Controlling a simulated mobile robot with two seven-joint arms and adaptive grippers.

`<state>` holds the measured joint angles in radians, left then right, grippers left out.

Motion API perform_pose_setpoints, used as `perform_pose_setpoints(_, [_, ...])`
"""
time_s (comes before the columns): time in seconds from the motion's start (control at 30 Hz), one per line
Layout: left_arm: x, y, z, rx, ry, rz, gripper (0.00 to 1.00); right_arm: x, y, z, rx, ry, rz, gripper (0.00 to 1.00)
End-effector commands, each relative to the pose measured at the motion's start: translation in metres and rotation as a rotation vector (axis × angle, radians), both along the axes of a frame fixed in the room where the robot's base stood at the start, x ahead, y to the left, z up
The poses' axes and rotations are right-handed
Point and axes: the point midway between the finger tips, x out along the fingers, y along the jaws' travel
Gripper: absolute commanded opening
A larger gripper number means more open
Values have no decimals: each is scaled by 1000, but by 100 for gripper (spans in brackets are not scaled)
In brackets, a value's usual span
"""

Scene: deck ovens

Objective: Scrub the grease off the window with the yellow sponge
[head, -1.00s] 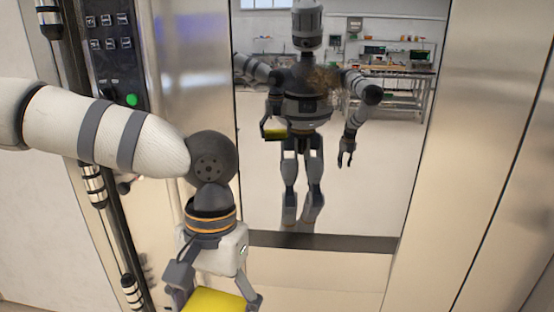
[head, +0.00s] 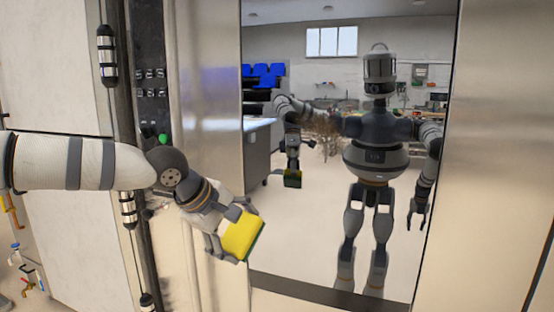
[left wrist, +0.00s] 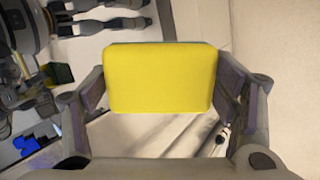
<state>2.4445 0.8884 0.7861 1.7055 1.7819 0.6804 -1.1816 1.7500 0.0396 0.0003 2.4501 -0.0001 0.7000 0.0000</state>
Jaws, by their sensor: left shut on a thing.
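The window (head: 312,235) is a tall reflective pane that mirrors my body and the room. A brownish grease smudge (head: 326,135) shows on it left of my mirrored torso. My left gripper (head: 236,237) is shut on the yellow sponge (head: 242,235), which has a dark green side facing the pane. The sponge is tilted, near the window's lower left edge and below and left of the smudge. I cannot tell whether it touches the pane. In the left wrist view the sponge (left wrist: 162,78) sits between both fingers. My right gripper shows only as a reflection.
A metal frame borders the window, with a wide panel (head: 500,150) on the right. A dark control strip with buttons and a green light (head: 163,139) stands on the left, behind my left arm. Valves and pipes (head: 25,270) are at the lower left.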

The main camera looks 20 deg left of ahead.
Motion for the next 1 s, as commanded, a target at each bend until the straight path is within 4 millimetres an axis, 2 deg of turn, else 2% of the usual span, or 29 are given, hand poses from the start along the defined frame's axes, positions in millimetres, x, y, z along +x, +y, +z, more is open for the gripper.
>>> perform_pose_setpoints(0.23, [41, -4, 52, -2, -276, 242, 56, 2, 0, 2, 0, -8, 0, 40])
perform_pose_setpoints(0.3, [55, -9, 75, 10, -398, 294, 56, 3, 0, 3, 0, -12, 0, 40])
perform_pose_setpoints(0.4, [72, -23, 117, 16, -608, 298, 56, 5, 0, 5, 0, -19, 0, 40])
perform_pose_setpoints(0.5, [79, -38, 142, -14, -750, 231, 56, 6, 0, 6, 0, -24, 0, 40])
perform_pose_setpoints(0.7, [82, -54, 160, -76, -866, 127, 56, 7, 0, 6, 0, -27, 0, 40])
perform_pose_setpoints(0.83, [89, -57, 157, -87, -874, 113, 56, 3, 0, 2, 0, -9, 0, 40])
perform_pose_setpoints(1.0, [113, -57, 151, -86, -868, 114, 56, -11, 0, -10, -1, 41, -1, 40])
